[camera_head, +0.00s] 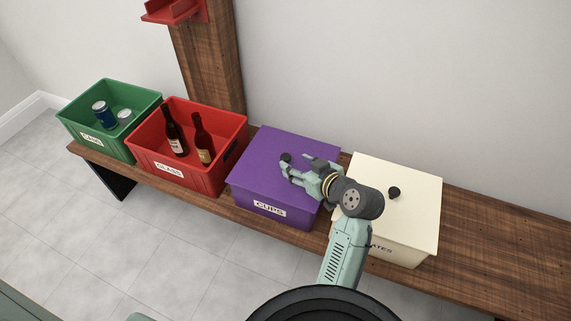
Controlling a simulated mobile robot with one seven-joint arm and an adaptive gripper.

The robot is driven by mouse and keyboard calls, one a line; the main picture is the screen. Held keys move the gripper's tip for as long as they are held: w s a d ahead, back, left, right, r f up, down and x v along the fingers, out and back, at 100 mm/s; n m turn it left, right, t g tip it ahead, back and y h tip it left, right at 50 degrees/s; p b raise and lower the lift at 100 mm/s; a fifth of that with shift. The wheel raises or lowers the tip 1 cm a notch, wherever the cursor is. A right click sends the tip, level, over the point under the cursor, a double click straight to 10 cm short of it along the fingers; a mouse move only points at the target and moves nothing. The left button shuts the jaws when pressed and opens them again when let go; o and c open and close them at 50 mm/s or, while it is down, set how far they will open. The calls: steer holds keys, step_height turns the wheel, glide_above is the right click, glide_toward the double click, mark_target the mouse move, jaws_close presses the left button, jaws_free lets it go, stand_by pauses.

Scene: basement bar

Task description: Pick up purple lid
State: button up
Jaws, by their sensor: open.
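The purple lid (272,146) lies flat on the purple bin (246,200) labelled CUPS, on the wooden bench. The lid has a small black knob (286,157) near its middle. My gripper (291,169) is open above the right part of the lid, with its fingers pointing left toward the knob. The fingertips are close to the knob. Whether they touch it or lie around it I cannot tell from this angle. My gripper and wrist hide part of the lid's right side.
A cream lidded bin (418,185) with a black knob stands to the right, partly behind my arm. A red crate (222,120) with two bottles and a green crate (143,98) with cans stand to the left. The bench (500,240) is bare at the right.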

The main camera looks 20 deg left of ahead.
mark_target(288, 159)
steer(key=shift+p+x, duration=0.5)
steer(key=shift+x, duration=2.25)
steer(key=shift+r, duration=0.1)
steer(key=shift+c, duration=0.5)
jaws_close()
